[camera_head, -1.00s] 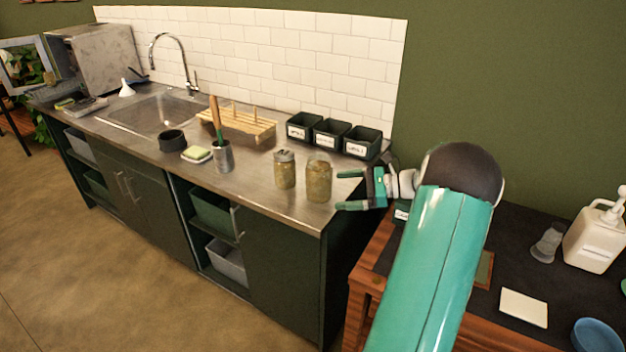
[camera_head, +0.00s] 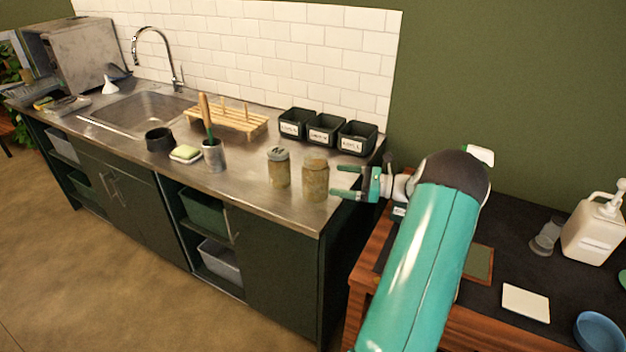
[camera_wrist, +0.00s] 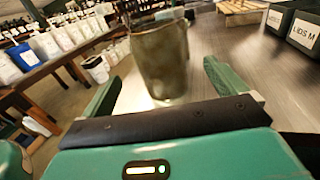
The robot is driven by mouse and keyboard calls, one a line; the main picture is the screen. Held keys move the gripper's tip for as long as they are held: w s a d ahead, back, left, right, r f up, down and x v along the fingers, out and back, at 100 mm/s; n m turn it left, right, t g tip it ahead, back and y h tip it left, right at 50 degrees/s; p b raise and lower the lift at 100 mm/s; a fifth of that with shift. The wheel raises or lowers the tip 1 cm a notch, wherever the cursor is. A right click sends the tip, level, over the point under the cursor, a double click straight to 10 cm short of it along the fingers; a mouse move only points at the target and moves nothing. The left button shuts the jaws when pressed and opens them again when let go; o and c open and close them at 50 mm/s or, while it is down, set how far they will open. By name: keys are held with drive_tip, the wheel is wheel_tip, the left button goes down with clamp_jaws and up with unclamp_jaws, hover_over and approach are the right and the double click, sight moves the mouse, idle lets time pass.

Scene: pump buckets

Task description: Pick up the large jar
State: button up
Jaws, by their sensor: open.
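Two glass jars stand upright near the right end of the steel counter. The larger jar (camera_head: 315,179) is the one on the right, without the grey lid that the smaller jar (camera_head: 278,167) has. My gripper (camera_head: 346,182) is open just right of the larger jar, its green fingers pointing left at it. In the wrist view the larger jar (camera_wrist: 160,62) stands ahead, between the lines of the two open fingers (camera_wrist: 160,88). It looks clear of both fingers. The smaller jar is mostly hidden behind it there.
Three dark labelled bins (camera_head: 326,130) stand behind the jars by the tiled wall. A metal cup with a brush (camera_head: 213,156), a sponge (camera_head: 186,153) and a wooden rack (camera_head: 232,119) are further left. A dark-topped table (camera_head: 513,262) stands right of the counter.

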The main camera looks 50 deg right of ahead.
sight(311, 174)
drive_tip(key=x, duration=0.9)
drive_tip(key=shift+w+a+r, duration=0.15)
drive_tip(key=shift+w+a, duration=0.05)
drive_tip(key=shift+w, duration=0.05)
drive_tip(key=shift+s, duration=0.1)
drive_tip(key=shift+c, duration=0.5)
drive_tip(key=c, duration=1.1)
drive_tip(key=shift+r, duration=0.15)
drive_tip(key=shift+c, duration=0.2)
